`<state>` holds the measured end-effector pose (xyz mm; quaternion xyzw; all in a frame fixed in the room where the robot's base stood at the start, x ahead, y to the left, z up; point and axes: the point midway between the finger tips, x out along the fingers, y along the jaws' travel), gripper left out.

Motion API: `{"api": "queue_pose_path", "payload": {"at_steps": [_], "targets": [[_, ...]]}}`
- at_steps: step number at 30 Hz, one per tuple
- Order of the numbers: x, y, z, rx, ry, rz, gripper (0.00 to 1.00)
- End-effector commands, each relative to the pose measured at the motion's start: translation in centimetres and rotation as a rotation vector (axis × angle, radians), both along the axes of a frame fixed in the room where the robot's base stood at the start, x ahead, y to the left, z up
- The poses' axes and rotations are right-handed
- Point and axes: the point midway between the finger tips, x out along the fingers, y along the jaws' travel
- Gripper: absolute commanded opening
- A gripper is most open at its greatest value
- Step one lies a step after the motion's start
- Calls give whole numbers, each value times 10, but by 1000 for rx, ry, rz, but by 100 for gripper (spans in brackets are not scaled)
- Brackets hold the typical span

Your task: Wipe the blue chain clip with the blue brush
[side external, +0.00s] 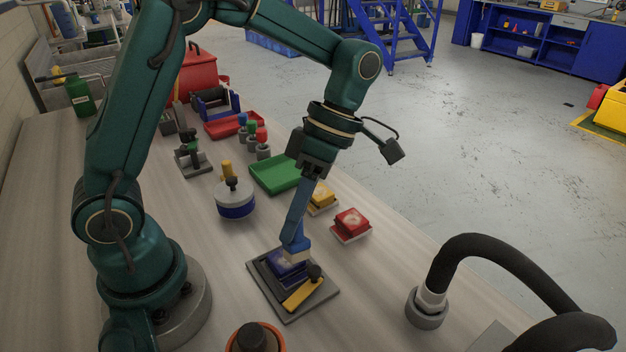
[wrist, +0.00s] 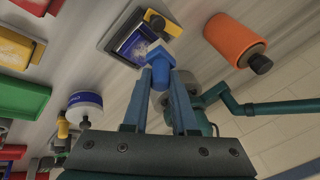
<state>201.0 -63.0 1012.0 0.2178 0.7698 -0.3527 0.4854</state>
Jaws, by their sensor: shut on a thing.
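The blue chain clip (side external: 284,264) sits on a dark base plate (side external: 326,293) near the front of the bench, with a pale patch on its top and a yellow bar with a black knob beside it. It also shows in the wrist view (wrist: 134,42). My gripper (side external: 297,232) points down, shut on the blue brush (side external: 295,244), which also shows between the fingertips in the wrist view (wrist: 159,59).
A red block (side external: 350,221) and a yellow block (side external: 321,194) stand behind to the right. A green tray (side external: 275,173) and a blue-and-white round pot (side external: 235,205) are farther back. An orange cylinder (wrist: 233,39) and a black hose (side external: 500,252) are near the front.

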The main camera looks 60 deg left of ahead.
Motion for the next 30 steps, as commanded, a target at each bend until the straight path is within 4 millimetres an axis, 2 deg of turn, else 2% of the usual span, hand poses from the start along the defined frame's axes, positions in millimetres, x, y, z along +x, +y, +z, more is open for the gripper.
{"api": "queue_pose_path", "payload": {"at_steps": [5, 26, 30], "targets": [[-1, 0, -21, 0, 7, 0, 0], [0, 62, -31, 1, 2, 4, 0], [1, 46, -28, 0, 0, -4, 0]]}}
